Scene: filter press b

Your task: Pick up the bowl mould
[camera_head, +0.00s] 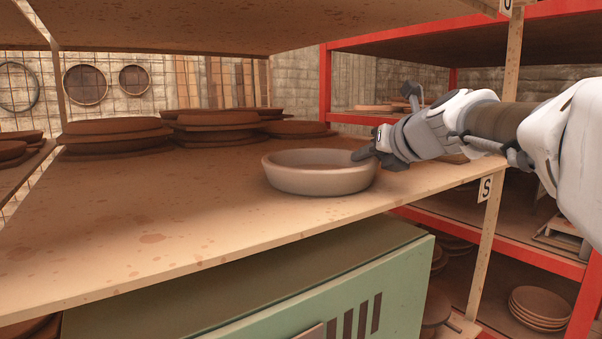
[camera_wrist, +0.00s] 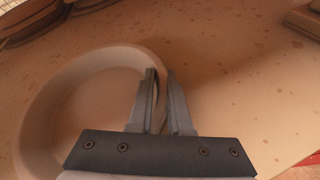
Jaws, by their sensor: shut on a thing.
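The bowl mould (camera_head: 318,181) is a round, shallow, pale grey-beige bowl on the wooden shelf, near its front edge and toward the right. My gripper (camera_head: 362,155) reaches in from the right and meets the bowl's right rim. In the wrist view, the bowl (camera_wrist: 75,110) fills the left side, upright with its inside showing. My gripper's two fingers (camera_wrist: 160,100) straddle its right wall, one inside and one outside, shut on the rim. I cannot tell for sure whether the bowl's base touches the shelf. The fingers hide part of the rim.
The wooden shelf (camera_head: 120,225) is bare to the left of the bowl. Stacks of brown discs (camera_head: 115,138) stand at its back. Another shelf board (camera_head: 150,38) hangs overhead. A post with an S label (camera_head: 486,189) and a red rack (camera_head: 450,222) are on the right.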

